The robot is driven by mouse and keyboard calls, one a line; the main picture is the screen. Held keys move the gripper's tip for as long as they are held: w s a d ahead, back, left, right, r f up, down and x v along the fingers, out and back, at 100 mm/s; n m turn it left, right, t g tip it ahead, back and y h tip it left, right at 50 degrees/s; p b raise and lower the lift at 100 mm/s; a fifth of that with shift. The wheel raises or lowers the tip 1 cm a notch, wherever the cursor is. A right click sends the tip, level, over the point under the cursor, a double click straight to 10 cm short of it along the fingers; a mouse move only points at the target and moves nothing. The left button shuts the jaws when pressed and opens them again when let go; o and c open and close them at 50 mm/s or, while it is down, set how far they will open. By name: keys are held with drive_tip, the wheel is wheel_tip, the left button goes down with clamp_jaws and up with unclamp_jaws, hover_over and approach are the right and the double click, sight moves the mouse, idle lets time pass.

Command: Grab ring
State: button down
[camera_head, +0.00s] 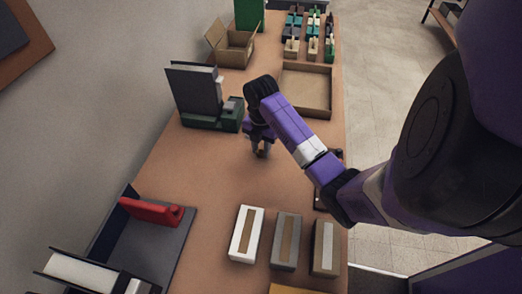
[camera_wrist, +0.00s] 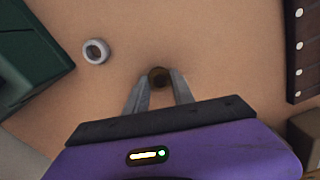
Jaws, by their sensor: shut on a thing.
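My gripper (camera_head: 261,150) points down over the middle of the brown table (camera_head: 200,185). In the wrist view my gripper (camera_wrist: 159,82) has its two grey fingertips shut on a small, round, dark brown thing (camera_wrist: 158,75). I cannot tell whether this brown thing is a ring; its lower part is partly hidden by the fingers. A light grey ring (camera_wrist: 96,51) with an open centre lies flat on the table, apart from the fingers, up and left of them in the wrist view. I cannot make out that grey ring in the head view.
A green-based device (camera_head: 210,118) stands left of my gripper. A shallow cardboard tray (camera_head: 328,110) and an open box (camera_head: 232,50) are farther back. Several small boxes (camera_head: 246,234) and a red object (camera_head: 150,211) are nearer. A dark dotted strip (camera_wrist: 300,50) lies at right.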

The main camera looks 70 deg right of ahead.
wheel_tip(320, 180, up, 15)
drive_tip(key=p, duration=0.8)
wheel_tip(320, 180, up, 4)
drive_tip(key=b, duration=0.1)
hover_over(262, 151)
drive_tip(key=shift+w+a+r, duration=0.15)
drive_tip(key=shift+r, duration=0.05)
